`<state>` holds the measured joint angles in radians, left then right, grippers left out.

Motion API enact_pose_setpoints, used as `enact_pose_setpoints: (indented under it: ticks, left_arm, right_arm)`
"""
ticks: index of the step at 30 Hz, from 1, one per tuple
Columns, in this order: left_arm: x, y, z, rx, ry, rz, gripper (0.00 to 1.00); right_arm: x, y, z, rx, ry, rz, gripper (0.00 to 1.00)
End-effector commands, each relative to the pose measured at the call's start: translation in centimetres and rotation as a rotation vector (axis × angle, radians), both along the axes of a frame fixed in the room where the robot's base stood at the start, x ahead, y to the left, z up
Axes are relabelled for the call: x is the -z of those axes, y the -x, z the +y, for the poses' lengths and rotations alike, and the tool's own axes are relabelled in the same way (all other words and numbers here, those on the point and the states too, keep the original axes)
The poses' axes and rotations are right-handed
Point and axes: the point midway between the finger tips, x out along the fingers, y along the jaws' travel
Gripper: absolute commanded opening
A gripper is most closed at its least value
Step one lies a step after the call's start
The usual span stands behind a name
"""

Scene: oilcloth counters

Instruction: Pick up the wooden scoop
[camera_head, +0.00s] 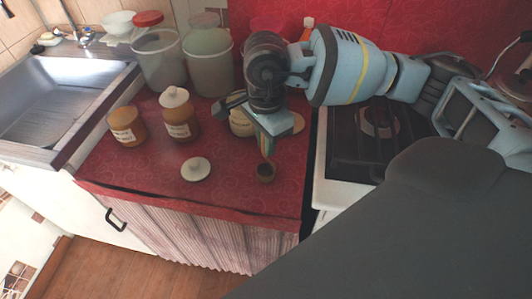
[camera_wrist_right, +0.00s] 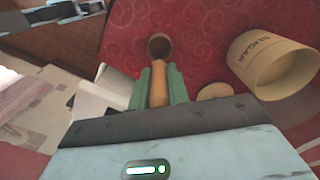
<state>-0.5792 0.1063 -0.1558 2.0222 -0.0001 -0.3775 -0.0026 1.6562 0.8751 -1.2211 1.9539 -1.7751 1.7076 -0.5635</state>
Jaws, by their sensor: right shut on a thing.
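The wooden scoop has a dark, round, hollow bowl (camera_head: 265,173) that shows just below my right gripper (camera_head: 268,150) in the head view, over the red counter. In the wrist view its light wooden handle (camera_wrist_right: 158,82) lies between the green fingertips of my right gripper (camera_wrist_right: 161,86), which are shut on it. The bowl shows beyond the fingertips in that view. I cannot tell whether the bowl touches the counter.
A sugar jar (camera_wrist_right: 272,62) stands close by, partly hidden behind my gripper in the head view (camera_head: 240,124). The stove (camera_head: 345,150) is right. The front counter is fairly clear.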

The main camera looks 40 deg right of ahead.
Motion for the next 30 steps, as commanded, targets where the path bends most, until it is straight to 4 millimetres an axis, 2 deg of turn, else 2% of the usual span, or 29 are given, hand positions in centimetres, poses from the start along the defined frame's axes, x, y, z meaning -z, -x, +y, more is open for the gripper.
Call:
enact_pose_setpoints:
  ticks: [11,20,30]
  left_arm:
    - [-0.2,-0.2,0.0,-0.001,0.001,-0.007,0.89]
    - [0.1,0.0,0.0,0.000,0.002,-0.002,0.89]
    - [0.7,0.3,0.0,-0.001,0.001,0.008,0.89]
  right_arm:
    - [-0.5,0.0,0.0,0.000,-0.001,-0.002,0.00]
    - [-3.8,0.1,0.2,-0.004,-0.002,-0.004,0.00]
    - [-4.2,7.6,4.0,-0.009,-0.001,-0.002,0.00]
